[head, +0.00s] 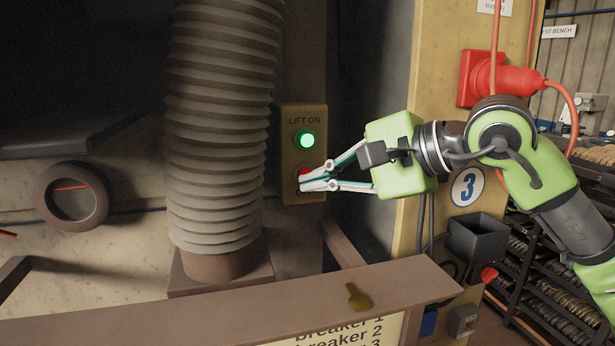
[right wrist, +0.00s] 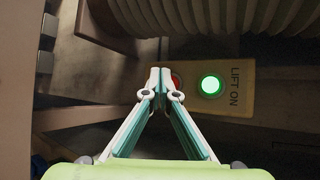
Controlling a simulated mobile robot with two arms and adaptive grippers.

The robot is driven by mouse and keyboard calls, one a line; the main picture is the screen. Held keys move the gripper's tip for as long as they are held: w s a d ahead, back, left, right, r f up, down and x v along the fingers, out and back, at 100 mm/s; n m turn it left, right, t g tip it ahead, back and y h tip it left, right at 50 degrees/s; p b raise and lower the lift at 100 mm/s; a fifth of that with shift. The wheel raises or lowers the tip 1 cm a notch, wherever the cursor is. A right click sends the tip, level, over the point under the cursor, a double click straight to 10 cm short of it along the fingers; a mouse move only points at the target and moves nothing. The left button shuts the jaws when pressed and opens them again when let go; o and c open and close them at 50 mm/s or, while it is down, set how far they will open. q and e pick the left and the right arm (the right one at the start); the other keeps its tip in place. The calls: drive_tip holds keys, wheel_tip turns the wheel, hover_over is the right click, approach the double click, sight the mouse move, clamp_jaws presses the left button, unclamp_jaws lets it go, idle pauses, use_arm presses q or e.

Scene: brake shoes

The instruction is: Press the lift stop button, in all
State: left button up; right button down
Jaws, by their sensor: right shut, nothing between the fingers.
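The lift control box (head: 290,154) is a tan panel on the wall, labelled LIFT ON. Its green lamp (head: 306,140) is lit; it also glows in the right wrist view (right wrist: 211,85). The red stop button (head: 304,171) sits below the lamp, partly hidden by my fingers; a sliver of red shows in the right wrist view (right wrist: 177,82). My right gripper (head: 304,184) is shut and empty, its fingertips at the red button. I cannot tell whether they touch it. My left gripper is not in view.
A ribbed bellows column (head: 222,120) stands left of the box. A brown ledge (head: 240,310) with a brass-coloured tag (head: 358,297) runs below. A yellow post (head: 440,80) with a red plug socket (head: 490,80) stands right, beside racks of brake shoes (head: 550,262).

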drive_tip(key=shift+w+a, duration=0.2)
drive_tip(key=shift+w, duration=0.3)
idle(0.8)
drive_tip(key=shift+s+d+b, duration=0.3)
drive_tip(key=shift+s+b, duration=0.2)
drive_tip(key=shift+s, duration=0.3)
drive_tip(key=s+b, duration=0.1)
drive_tip(key=s+d+b, duration=0.1)
drive_tip(key=s, duration=0.2)
drive_tip(key=shift+s+d+b, duration=0.25)
drive_tip(key=shift+s+b, duration=0.15)
idle(0.6)
